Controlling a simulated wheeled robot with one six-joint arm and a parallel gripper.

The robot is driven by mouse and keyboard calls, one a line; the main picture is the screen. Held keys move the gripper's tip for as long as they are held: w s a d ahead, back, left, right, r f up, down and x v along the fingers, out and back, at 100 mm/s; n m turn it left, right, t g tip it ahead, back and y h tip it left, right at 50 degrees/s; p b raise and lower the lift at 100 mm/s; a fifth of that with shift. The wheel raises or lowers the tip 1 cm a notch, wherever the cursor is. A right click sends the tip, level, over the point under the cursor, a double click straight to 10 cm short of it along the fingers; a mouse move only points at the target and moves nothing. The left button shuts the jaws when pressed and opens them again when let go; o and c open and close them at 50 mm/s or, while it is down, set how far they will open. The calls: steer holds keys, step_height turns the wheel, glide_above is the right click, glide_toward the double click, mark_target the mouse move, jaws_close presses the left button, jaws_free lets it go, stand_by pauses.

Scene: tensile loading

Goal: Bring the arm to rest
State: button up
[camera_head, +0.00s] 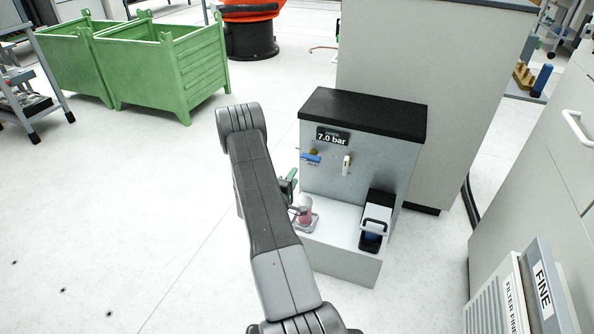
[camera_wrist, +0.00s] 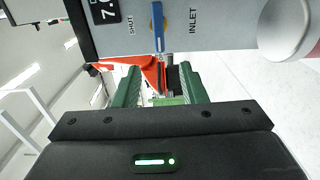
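My arm (camera_head: 262,200) reaches up from the bottom of the head view, in front of the left side of a grey test unit. My gripper (camera_head: 289,184) is mostly hidden behind the arm there, with a bit of green finger showing. In the wrist view, the two green fingers of my gripper (camera_wrist: 160,86) stand apart with nothing held between them. A blue lever (camera_wrist: 157,27) on the unit's panel, near the labels SHUT and INLET, lies just beyond the fingertips; it also shows in the head view (camera_head: 311,158).
The grey unit (camera_head: 325,182) reads 7.0 bar. A pink and white cylinder (camera_head: 304,211) stands on its ledge close to my gripper, with a black holder (camera_head: 376,222) to the right. Green bins (camera_head: 165,65) stand behind left. Cabinets are at the right.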

mark_target(304, 159)
steer(key=shift+s+a, duration=0.1)
steer(key=shift+s, duration=0.1)
steer(key=b+x, duration=0.3)
steer(key=x, duration=1.1)
steer(key=shift+s, duration=0.1)
